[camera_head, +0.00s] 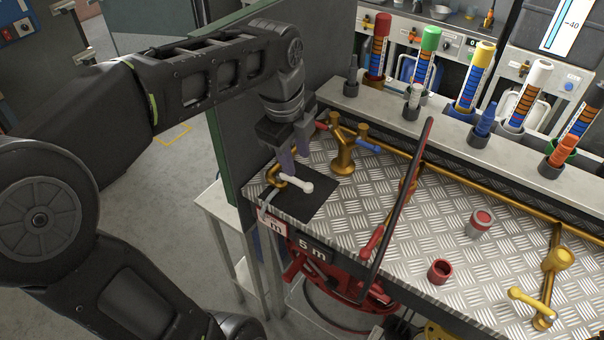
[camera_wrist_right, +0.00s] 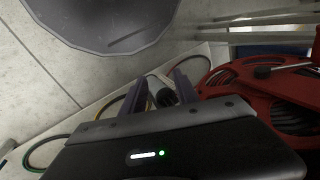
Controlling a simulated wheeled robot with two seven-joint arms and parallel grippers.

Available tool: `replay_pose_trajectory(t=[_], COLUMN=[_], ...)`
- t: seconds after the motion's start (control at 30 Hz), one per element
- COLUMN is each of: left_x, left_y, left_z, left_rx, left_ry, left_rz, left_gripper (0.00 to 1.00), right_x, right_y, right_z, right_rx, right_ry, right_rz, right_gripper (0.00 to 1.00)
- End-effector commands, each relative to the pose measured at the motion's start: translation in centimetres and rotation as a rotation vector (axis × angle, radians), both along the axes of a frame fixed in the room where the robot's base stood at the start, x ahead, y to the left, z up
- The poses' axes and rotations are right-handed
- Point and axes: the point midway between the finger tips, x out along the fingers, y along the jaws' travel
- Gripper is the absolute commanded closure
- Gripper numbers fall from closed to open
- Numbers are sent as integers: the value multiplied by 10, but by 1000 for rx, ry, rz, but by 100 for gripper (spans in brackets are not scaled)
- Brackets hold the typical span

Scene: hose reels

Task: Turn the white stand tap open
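The white stand tap has a brass body (camera_head: 277,181) and a white lever handle (camera_head: 296,184). It stands on a black mat (camera_head: 318,200) at the left end of the metal bench. My left gripper (camera_head: 296,164) points down just above and behind the white handle, its two fingers apart. I cannot tell whether a finger touches the tap, as the fingers partly cover it. In the right wrist view my right gripper (camera_wrist_right: 161,84) has its fingers apart, with a dark and white hose fitting (camera_wrist_right: 162,94) showing between or beyond them.
A brass tap (camera_head: 343,152) with red and blue handles stands close behind. A dark upright bar (camera_head: 402,195) crosses the bench to the right. A red hose reel (camera_wrist_right: 262,90) is right of the right gripper.

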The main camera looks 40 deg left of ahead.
Motion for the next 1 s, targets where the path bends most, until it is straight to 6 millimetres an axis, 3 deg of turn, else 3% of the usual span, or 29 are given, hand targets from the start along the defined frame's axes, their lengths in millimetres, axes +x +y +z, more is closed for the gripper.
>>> replay_pose_trajectory(t=[0.17, 0.6, 1.0], left_x=[1, 13, 15], left_y=[0, 0, 0], left_z=[-11, -70, -77], left_rx=[-1, 0, 0], left_ry=[5, 4, 1], left_rz=[0, 2, 0], left_gripper=[65, 65, 68], right_x=[0, 0, 0], right_y=[0, 0, 0], right_z=[1, 3, 3], right_rx=[0, -1, -1], right_ry=[-1, 0, 1], right_rz=[0, 0, -1], right_gripper=[64, 64, 64])
